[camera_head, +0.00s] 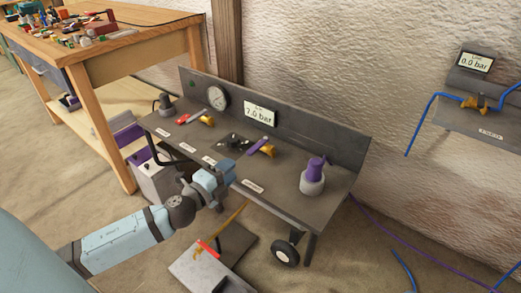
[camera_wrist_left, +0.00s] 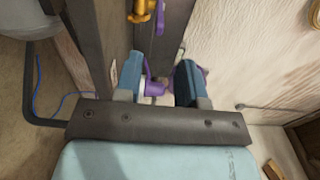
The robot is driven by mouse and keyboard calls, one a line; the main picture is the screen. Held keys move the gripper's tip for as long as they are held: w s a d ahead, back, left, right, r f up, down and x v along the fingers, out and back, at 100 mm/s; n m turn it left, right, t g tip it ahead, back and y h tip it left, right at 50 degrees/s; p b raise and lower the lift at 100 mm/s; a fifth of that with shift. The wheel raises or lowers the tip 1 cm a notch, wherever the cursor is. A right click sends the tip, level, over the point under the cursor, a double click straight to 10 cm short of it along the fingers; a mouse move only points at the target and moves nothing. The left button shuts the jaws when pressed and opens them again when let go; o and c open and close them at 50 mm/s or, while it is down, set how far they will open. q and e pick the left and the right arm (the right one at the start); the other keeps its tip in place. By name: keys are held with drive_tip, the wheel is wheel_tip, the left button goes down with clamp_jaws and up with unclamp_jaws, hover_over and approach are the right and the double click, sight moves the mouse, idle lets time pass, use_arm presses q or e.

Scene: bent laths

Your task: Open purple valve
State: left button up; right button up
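The purple valve shows in the head view as a flat purple lever (camera_head: 259,144) on a yellow body (camera_head: 268,151), midway along a dark grey bench (camera_head: 335,190). In the left wrist view the purple lever (camera_wrist_left: 160,18) is at the top beside its yellow body (camera_wrist_left: 143,8). My left gripper (camera_head: 228,180) is at the bench's front edge, left of and nearer than the valve, and apart from it. Its two blue fingers stand apart in the wrist view (camera_wrist_left: 160,80). A purple-and-white part (camera_wrist_left: 153,88) shows between them; whether it touches them is unclear. My right gripper is not visible.
On the bench stand a red-handled valve (camera_head: 183,119), a round gauge (camera_head: 217,98), a 7.0 bar display (camera_head: 259,115) and a purple-topped knob (camera_head: 315,168). A wooden workbench (camera_head: 105,60) is left. A 0.0 bar panel (camera_head: 474,62) with blue hoses is right.

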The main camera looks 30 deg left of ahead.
sight(254, 148)
use_arm(q)
drive_tip(key=w, duration=0.3)
drive_tip(key=w+b, duration=0.1)
drive_tip(key=w, duration=0.3)
drive_tip(key=w+d, duration=0.1)
drive_tip(key=w, duration=0.3)
drive_tip(key=shift+w+f+b, duration=0.1)
drive_tip(key=shift+w+b, duration=0.05)
drive_tip(key=shift+b, duration=0.2)
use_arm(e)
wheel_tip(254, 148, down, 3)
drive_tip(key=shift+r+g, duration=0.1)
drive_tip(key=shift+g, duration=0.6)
use_arm(q)
clamp_jaws()
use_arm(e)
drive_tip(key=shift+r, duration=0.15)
